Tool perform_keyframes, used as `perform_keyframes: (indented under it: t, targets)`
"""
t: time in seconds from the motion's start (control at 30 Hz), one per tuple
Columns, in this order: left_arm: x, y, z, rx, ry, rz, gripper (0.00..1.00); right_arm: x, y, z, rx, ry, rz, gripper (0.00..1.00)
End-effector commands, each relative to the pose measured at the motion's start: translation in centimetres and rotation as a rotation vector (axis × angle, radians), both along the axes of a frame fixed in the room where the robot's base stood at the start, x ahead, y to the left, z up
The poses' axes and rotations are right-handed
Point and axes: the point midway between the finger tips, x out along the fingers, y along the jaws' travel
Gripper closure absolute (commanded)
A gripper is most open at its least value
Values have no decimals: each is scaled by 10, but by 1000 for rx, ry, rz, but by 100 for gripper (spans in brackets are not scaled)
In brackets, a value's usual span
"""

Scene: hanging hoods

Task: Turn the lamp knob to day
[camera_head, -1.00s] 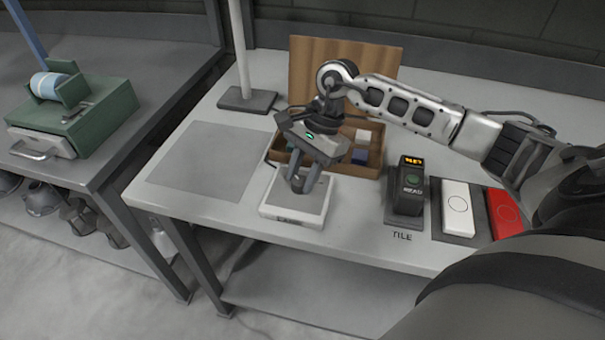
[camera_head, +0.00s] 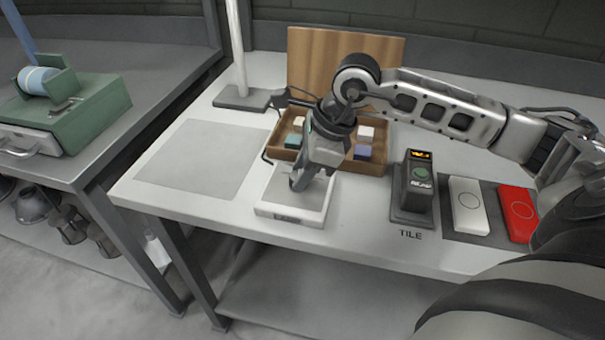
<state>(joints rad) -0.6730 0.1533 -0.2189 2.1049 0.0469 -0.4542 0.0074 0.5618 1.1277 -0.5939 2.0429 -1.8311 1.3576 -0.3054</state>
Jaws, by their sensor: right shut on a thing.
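A low white box (camera_head: 268,210) with a small dark label on its front edge stands near the front of the light table. My right gripper (camera_head: 299,184) points down onto the middle of its top and is shut on the knob there. The fingers hide the knob, so its pointer and setting cannot be read. The label is too small to read. My left gripper is not in view.
Behind the box is an open wooden case (camera_head: 345,60) with coloured blocks. To the right are a dark reader (camera_head: 412,190), a white tile (camera_head: 468,206) and a red tile (camera_head: 517,212). A grey mat (camera_head: 205,158) lies bare on the left. A post (camera_head: 238,50) stands behind.

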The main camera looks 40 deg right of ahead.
Motion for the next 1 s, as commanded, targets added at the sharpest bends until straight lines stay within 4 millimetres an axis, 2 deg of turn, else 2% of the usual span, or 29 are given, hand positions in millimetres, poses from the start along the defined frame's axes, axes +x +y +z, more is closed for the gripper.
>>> perform_keyframes:
  t: [0.23,0.7,0.73,0.8,1.0]
  targets:
    - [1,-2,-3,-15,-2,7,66,0,-1,1,-4,-3,-68,93]
    - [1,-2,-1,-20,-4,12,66,0,-1,2,-4,-3,-81,93]
    - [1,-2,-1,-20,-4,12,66,0,-1,2,-4,-3,-81,68]
    - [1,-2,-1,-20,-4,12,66,0,-1,1,-4,-3,-81,49]
    - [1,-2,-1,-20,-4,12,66,0,0,1,-3,-1,-80,49]
